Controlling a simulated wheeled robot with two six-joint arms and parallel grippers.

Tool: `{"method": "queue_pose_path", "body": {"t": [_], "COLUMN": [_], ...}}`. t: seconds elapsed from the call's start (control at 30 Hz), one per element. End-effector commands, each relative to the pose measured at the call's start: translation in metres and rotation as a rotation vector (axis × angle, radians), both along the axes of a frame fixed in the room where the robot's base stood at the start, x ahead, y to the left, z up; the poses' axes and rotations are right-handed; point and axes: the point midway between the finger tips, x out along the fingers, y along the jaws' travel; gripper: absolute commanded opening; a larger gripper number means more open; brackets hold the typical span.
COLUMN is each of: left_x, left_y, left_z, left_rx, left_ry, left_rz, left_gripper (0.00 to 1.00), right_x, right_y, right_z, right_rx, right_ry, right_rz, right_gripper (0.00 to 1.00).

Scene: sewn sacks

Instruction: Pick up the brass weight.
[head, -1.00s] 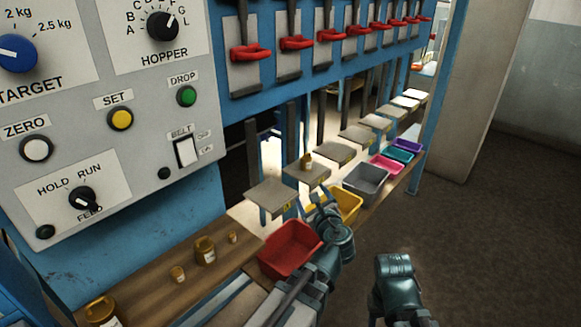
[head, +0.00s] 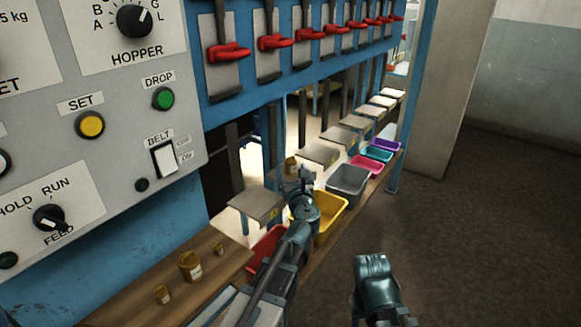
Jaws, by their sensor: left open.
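A small brass weight (head: 290,166) stands on the second pan from the near end of the row, partly behind my left gripper. My left gripper (head: 303,177) is beside it, at the pan; its jaws are small in the view and open. I cannot tell whether they touch the weight. Several more brass weights stand on the wooden shelf at the lower left: a small one (head: 163,294), a larger labelled one (head: 190,266) and another small one (head: 219,249).
A row of pans starts with an empty near pan (head: 256,205). Below are a red bin (head: 268,245), yellow bin (head: 331,222), grey bin (head: 348,184) and others farther off. Red levers (head: 229,52) hang above. A control panel (head: 120,110) fills the left. The floor at right is clear.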

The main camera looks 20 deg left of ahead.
Motion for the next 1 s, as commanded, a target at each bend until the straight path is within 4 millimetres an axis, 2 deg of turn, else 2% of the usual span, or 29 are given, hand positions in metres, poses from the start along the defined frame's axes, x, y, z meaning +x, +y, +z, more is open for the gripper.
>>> {"method": "queue_pose_path", "body": {"t": [0.1, 0.37, 0.73, 1.0], "left_x": [0.008, 0.012, 0.057, 0.058], "left_y": [0.004, 0.005, 0.018, 0.019], "left_z": [0.000, 0.000, 0.000, 0.000], "left_rx": [-0.001, -0.001, -0.001, -0.001], "left_ry": [0.000, 0.000, 0.000, 0.000], "left_rz": [0.001, 0.000, 0.002, 0.000], "left_gripper": [0.85, 0.85, 0.85, 0.83], "right_x": [0.000, 0.000, 0.000, 0.000], "right_y": [0.000, 0.000, 0.000, 0.000], "right_z": [0.000, 0.000, 0.000, 0.000], "right_rx": [0.000, 0.000, 0.000, 0.000], "right_ry": [0.000, 0.000, 0.000, 0.000], "right_rz": [0.000, 0.000, 0.000, 0.000], "right_gripper": [0.50, 0.50, 0.50, 0.50]}}
